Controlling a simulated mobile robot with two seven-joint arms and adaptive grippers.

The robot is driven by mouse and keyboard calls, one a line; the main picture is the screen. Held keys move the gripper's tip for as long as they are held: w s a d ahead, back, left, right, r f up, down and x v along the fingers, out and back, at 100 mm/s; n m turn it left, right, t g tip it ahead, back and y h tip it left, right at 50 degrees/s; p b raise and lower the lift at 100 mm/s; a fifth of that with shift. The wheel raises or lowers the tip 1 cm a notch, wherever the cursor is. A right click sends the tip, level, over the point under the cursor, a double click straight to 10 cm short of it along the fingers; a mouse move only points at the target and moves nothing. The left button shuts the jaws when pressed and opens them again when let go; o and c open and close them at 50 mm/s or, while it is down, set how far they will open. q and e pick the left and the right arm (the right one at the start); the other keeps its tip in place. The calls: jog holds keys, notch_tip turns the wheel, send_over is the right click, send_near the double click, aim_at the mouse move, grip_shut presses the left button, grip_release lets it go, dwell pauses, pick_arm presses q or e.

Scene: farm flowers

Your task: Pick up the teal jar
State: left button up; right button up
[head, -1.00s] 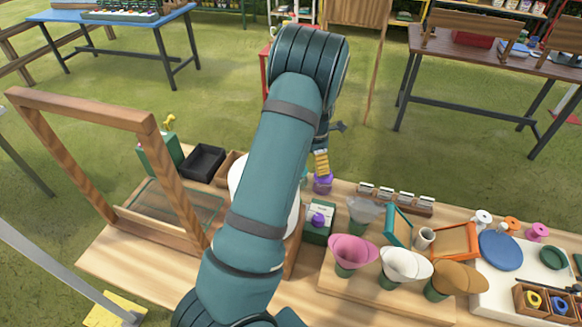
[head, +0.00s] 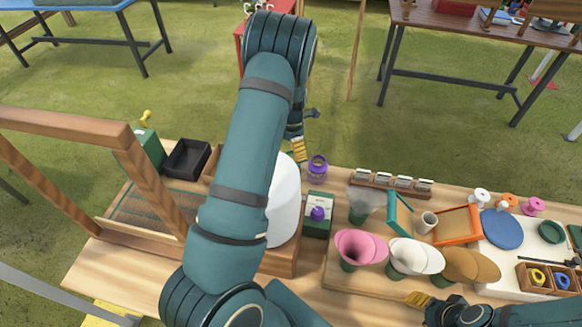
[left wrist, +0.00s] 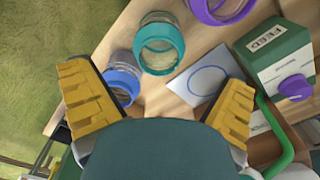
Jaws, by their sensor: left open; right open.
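The teal jar (left wrist: 160,57) shows in the left wrist view as a clear glass jar with a teal rim, just beyond and between my open fingers. In the head view my left arm hides it. My left gripper (left wrist: 158,102) is open and empty, its yellow pads apart on either side; one pad of the left gripper also shows in the head view (head: 299,150). A blue-rimmed jar (left wrist: 123,76) stands close by my left-hand finger. A purple-rimmed jar (left wrist: 222,8) is at the upper right. My right gripper (head: 420,300) is at the bottom of the head view, partly visible.
A green feed carton (left wrist: 276,58) with a purple knob stands right of the jars. A white card (left wrist: 205,78) with a blue ring lies on the table. Pink, white and tan flower-shaped cones stand in front.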

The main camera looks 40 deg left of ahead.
pick_arm(q)
jog(key=shift+a+f, duration=0.1)
jog(key=shift+f, duration=3.85)
jog(key=c, duration=1.3)
